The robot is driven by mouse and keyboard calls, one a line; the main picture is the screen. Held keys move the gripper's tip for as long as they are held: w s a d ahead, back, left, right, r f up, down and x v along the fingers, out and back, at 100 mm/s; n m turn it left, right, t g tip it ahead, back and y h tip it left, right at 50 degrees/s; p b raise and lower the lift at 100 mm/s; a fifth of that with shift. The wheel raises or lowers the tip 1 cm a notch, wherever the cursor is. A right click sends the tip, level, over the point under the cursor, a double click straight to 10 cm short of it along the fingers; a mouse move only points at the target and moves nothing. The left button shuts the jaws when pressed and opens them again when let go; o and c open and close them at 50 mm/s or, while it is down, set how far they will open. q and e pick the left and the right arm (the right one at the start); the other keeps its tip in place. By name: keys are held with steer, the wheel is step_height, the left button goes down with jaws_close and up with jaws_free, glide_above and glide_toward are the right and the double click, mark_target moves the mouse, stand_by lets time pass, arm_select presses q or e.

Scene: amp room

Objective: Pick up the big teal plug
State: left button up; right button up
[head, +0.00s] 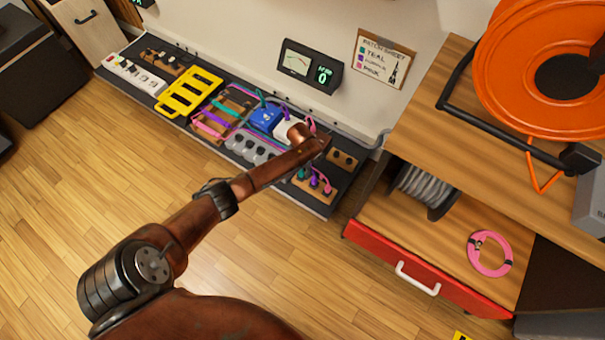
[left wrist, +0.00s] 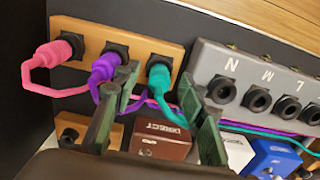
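The big teal plug (left wrist: 159,76) sits in the right-hand socket of a wooden socket strip (left wrist: 112,38) in the left wrist view. Its teal cable runs down from it between my fingers. A purple plug (left wrist: 104,68) and a pink plug (left wrist: 57,51) fill the other two sockets. My left gripper (left wrist: 161,86) is open, with dark green fingers on either side of the teal plug; I cannot tell whether they touch it. The left finger overlaps the purple plug's edge. In the head view my left arm hides much of this area. My right gripper is not in view.
A grey box with sockets (left wrist: 254,85) stands close right of the strip; a brown pedal (left wrist: 162,140) lies below. In the head view, the dark pedalboard (head: 322,205) holds several pedals and a yellow frame (head: 189,92). A wooden shelf with a red drawer (head: 425,268) stands right.

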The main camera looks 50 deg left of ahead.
arm_select(q)
steer(key=shift+c, duration=0.2)
jaws_close()
steer(key=shift+r, duration=0.1)
